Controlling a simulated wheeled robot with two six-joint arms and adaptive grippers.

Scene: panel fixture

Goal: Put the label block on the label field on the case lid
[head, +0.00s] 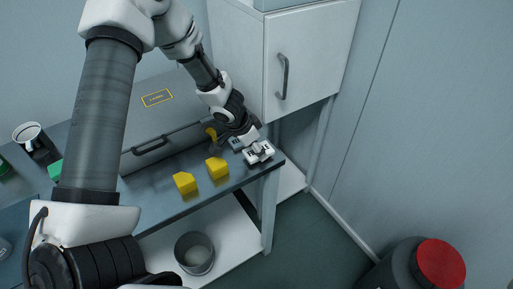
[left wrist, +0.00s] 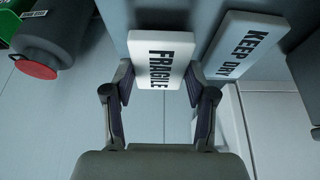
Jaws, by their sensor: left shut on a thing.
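My left gripper (head: 252,143) is at the right end of the workbench. In the left wrist view, its fingers (left wrist: 160,88) are shut on the sides of a white label block reading FRAGILE (left wrist: 162,58). That block (head: 262,153) also shows near the bench corner in the head view; I cannot tell whether it touches the bench. A second white block reading KEEP DRY (left wrist: 241,45) lies beside it, apart from the fingers. The grey case lid (head: 185,100) is on the bench to the left, with a yellow-outlined label field (head: 157,98), empty of any block. My right gripper is not in view.
Two yellow blocks (head: 185,182) (head: 217,168) sit on the bench (head: 155,200) in front of the case, near the front edge. A white cabinet (head: 300,60) stands behind at right. A mug (head: 28,132) is at far left. A red-capped drum (head: 440,264) stands on the floor.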

